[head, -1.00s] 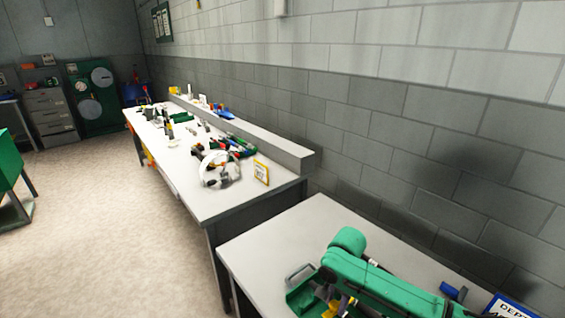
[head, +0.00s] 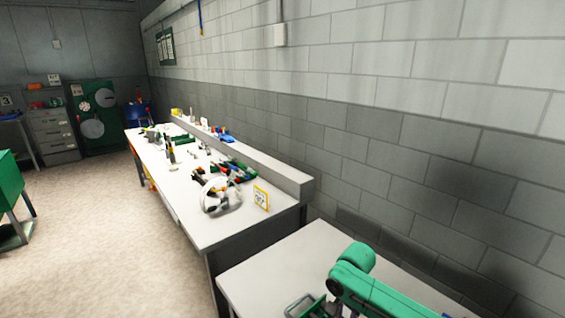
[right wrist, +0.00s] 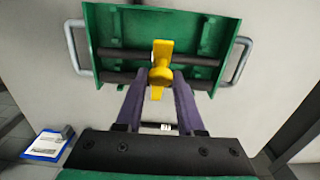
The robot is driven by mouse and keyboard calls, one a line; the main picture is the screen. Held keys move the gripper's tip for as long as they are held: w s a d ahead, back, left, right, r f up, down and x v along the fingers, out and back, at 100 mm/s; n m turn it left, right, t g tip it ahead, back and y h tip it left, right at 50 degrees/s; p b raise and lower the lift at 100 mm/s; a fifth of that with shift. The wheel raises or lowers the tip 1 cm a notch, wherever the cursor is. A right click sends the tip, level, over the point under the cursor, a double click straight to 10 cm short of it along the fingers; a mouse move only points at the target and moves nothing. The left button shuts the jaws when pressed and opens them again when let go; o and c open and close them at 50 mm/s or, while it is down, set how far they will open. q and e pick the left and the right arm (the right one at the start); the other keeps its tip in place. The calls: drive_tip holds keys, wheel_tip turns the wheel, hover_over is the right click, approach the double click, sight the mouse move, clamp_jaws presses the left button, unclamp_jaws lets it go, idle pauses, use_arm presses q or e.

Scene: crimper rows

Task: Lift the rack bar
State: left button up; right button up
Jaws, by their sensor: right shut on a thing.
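In the right wrist view a green rack (right wrist: 215,25) with a grey handle at each side stands on a pale table. Two dark bars (right wrist: 118,55) run across it. A yellow piece (right wrist: 162,50) sits across the middle of the bars. The purple-grey fingers of my right gripper (right wrist: 161,82) are shut on the yellow piece at the nearer bar. The fingers hide part of that bar, and I cannot tell whether it is raised. In the head view only a corner of the rack (head: 310,308) shows, beside my green right arm. My left gripper is in neither view.
A blue-edged sign (right wrist: 48,145) lies on the near table (head: 270,268). A longer bench (head: 190,205) beyond it carries a white ring-shaped holder (head: 222,203), a yellow-framed card (head: 261,197) and several tools. A block wall runs along the right; floor is open at left.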

drive_tip(key=shift+w+d+r+p, duration=0.65)
drive_tip(key=shift+w+d+r, duration=0.35)
drive_tip(key=shift+d+r, duration=0.25)
drive_tip(key=shift+w+d+r, duration=0.5)
drive_tip(key=shift+w+d, duration=0.25)
drive_tip(key=shift+d, duration=0.05)
drive_tip(key=shift+w+d+r, duration=0.5)
drive_tip(key=shift+w+d, duration=0.2)
drive_tip(key=shift+d, duration=0.1)
drive_tip(key=shift+c, duration=0.2)
drive_tip(key=shift+p, duration=0.3)
